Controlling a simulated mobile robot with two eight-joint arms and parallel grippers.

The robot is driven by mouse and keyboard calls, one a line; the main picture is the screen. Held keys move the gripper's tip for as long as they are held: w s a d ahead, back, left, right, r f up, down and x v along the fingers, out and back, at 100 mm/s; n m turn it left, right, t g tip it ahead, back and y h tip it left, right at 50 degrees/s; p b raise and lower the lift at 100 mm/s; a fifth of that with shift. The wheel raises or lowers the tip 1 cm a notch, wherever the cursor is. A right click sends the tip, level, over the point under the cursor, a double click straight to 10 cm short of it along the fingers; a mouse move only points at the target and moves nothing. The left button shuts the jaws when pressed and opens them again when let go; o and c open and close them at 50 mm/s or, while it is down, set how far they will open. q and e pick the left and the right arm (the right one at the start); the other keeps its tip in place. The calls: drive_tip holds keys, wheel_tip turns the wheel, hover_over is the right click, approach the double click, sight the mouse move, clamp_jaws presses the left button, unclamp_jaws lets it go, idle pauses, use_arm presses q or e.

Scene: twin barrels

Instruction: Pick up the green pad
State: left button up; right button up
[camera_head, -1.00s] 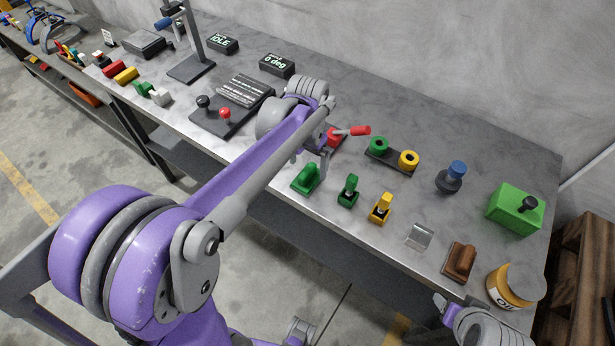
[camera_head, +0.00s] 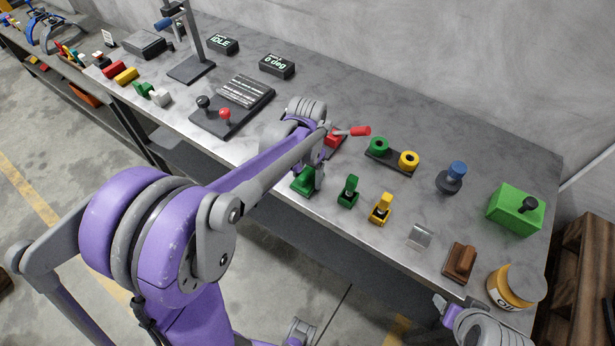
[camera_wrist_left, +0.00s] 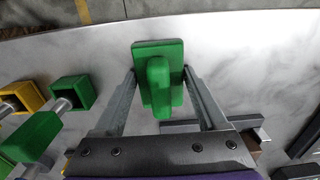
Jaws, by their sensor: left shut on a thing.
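The green pad (camera_head: 300,183) is a flat green block with an upright grip, near the front edge of the table. In the left wrist view the green pad (camera_wrist_left: 172,50) is between the two fingers. My left gripper (camera_head: 315,179) reaches down over it and is shut on it; the fingers are on either side in the left wrist view (camera_wrist_left: 159,74). Whether the pad touches the table is hard to tell. My right gripper (camera_head: 447,306) is at the lower right by the table edge; its jaws are too unclear to read.
Right of the pad stand a green stamp-like piece (camera_head: 348,190), a yellow one (camera_head: 381,210), a clear block (camera_head: 421,235) and a brown block (camera_head: 459,262). A red-handled lever (camera_head: 352,131) is just behind the left gripper. An orange jar (camera_head: 506,288) stands at the right.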

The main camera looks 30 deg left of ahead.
sight(307, 171)
use_arm(q)
drive_tip(key=c, duration=0.4)
wheel_tip(307, 171, up, 10)
drive_tip(key=shift+r+p, duration=0.1)
drive_tip(key=shift+p, duration=0.25)
drive_tip(key=shift+c, duration=0.2)
drive_tip(key=o, duration=0.9)
drive_tip(key=c, duration=0.6)
